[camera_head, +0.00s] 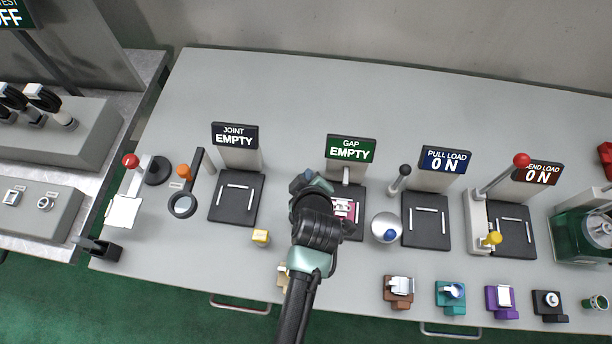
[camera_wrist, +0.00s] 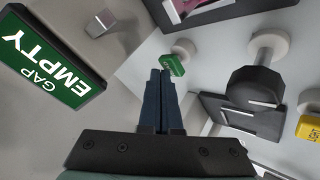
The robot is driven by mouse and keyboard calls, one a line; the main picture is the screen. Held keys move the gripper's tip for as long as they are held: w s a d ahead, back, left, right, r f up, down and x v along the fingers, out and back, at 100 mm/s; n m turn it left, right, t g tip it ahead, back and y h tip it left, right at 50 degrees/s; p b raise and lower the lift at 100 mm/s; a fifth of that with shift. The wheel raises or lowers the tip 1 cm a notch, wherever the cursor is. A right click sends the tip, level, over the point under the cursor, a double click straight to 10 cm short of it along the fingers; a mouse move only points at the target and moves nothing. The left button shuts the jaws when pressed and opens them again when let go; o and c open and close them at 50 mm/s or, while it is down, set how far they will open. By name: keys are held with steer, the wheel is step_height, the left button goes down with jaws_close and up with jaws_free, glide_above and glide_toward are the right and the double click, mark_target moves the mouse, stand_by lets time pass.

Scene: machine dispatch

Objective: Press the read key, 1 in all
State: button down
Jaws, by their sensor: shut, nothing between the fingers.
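A small green key (camera_wrist: 173,64) with white lettering too small to read stands on a round pale base in the wrist view. I cannot tell whether it is the read key. My gripper (camera_wrist: 161,72) is shut and empty, its fingertips beside the green key; I cannot tell whether they touch. In the head view my gripper (camera_head: 308,182) is over the table in front of the green GAP sign (camera_head: 351,148), which reads EMPTY. The arm hides the green key in the head view. The sign also shows in the wrist view (camera_wrist: 52,68).
A black pad with a pink piece (camera_head: 345,210) lies right of my gripper. The JOINT sign (camera_head: 234,135) reads EMPTY; the PULL LOAD sign (camera_head: 446,159) reads ON. A red-knobbed lever (camera_head: 521,160) stands at right. The back of the table is clear.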

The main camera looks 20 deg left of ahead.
steer(key=shift+f+b, duration=0.3)
steer(key=shift+f, duration=0.1)
stand_by(0.5)
steer(key=shift+r+p, duration=0.95)
steer(key=shift+r, duration=0.05)
step_height(320, 180, up, 5)
steer(key=p, duration=0.4)
stand_by(0.6)
